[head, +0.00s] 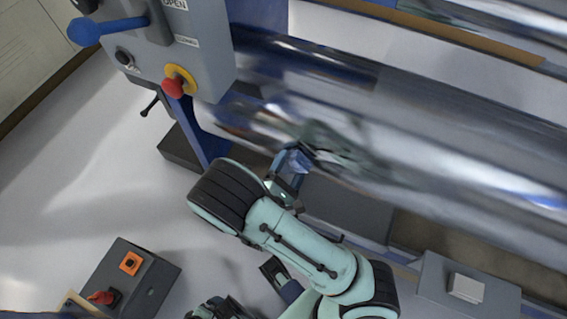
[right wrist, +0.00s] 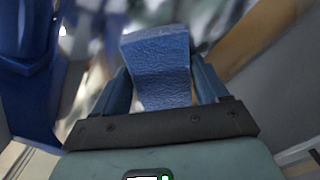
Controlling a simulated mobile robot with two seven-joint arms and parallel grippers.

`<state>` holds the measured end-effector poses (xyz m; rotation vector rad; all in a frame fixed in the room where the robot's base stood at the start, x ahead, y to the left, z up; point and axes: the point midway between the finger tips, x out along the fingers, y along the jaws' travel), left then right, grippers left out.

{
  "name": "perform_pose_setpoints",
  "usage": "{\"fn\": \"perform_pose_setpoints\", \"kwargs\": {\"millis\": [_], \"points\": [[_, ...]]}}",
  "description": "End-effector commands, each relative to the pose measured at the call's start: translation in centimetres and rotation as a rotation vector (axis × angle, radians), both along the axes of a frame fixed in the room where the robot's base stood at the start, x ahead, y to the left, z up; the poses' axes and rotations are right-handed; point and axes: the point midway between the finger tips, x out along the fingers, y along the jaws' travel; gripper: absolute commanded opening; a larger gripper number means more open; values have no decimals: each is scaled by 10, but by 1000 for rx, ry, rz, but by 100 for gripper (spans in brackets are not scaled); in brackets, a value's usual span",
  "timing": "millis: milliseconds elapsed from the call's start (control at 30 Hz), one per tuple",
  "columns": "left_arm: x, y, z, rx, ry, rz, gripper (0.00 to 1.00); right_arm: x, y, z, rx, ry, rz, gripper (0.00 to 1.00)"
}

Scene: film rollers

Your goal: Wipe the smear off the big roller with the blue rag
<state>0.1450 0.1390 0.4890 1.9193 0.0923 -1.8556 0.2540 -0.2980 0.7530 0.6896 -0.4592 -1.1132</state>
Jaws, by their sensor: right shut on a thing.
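The big roller (head: 430,130) is a shiny metal cylinder running from the upper left to the right in the head view. My right gripper (head: 290,170) is at its lower left side, close to its surface. It is shut on the blue rag (right wrist: 158,60), which stands out between the two fingers in the right wrist view. I cannot tell whether the rag touches the roller. A dark greenish patch (head: 335,148) shows on the roller beside the gripper; I cannot tell smear from reflection. My left gripper is not clearly seen.
A grey control panel (head: 205,50) with a blue lever (head: 105,29) and a red emergency button (head: 173,87) stands left of the roller. A dark box (head: 130,280) with a red knob is at the lower left. A grey box (head: 465,290) is at the lower right.

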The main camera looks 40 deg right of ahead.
Motion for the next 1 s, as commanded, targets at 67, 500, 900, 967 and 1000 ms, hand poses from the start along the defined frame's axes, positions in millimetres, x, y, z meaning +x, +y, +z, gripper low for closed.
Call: {"fn": "perform_pose_setpoints", "kwargs": {"millis": [67, 500, 900, 967, 1000], "points": [[0, 0, 0, 0, 0, 0, 99, -5, -3, 0, -2, 0, -5, 49], [1, 0, 6, 0, -2, 0, 99, 10, 4, 1, 0, -5, -5, 49], [1, 0, 8, 0, -2, 0, 99, 30, 12, 0, 0, -2, -2, 49], [1, 0, 9, 0, -3, 0, 99, 34, 14, 0, 0, -2, -2, 49], [1, 0, 9, 0, -3, 0, 99, 38, 15, 0, 0, -3, -2, 49]]}}
